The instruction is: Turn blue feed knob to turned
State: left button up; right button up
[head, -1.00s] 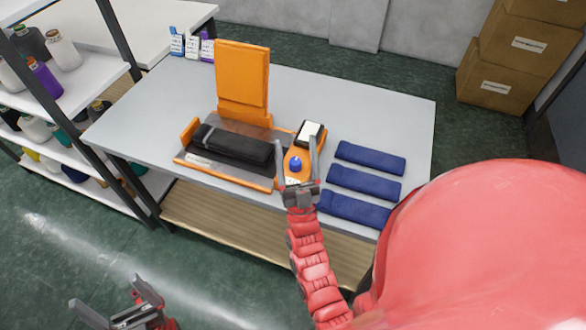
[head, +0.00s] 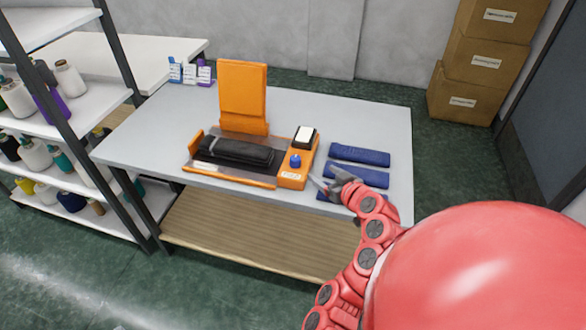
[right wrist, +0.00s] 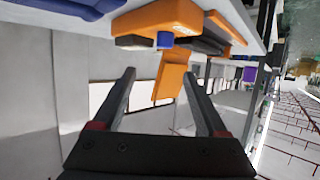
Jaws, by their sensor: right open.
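My right gripper (head: 325,182) is to the right of and in front of the knob, over the table's front part. My left gripper is out of view.
Several folded blue cloths (head: 358,155) lie right of the machine, the nearest partly hidden by my right gripper. An upright orange panel (head: 242,95) stands behind the machine. Small labelled boxes (head: 190,72) are at the table's back left. The table's right back surface (head: 370,115) is clear.

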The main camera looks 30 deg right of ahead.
aim_at(297, 160)
jog(key=shift+n+y, duration=0.3)
jog(key=p+x, duration=0.5)
jog(key=x, duration=1)
jog(key=shift+a+f+p, duration=0.15)
jog(key=shift+f+p, duration=0.05)
jog(key=shift+p, duration=0.1)
jog(key=shift+x, duration=0.85)
jog(key=shift+f, duration=0.1)
grip_shut()
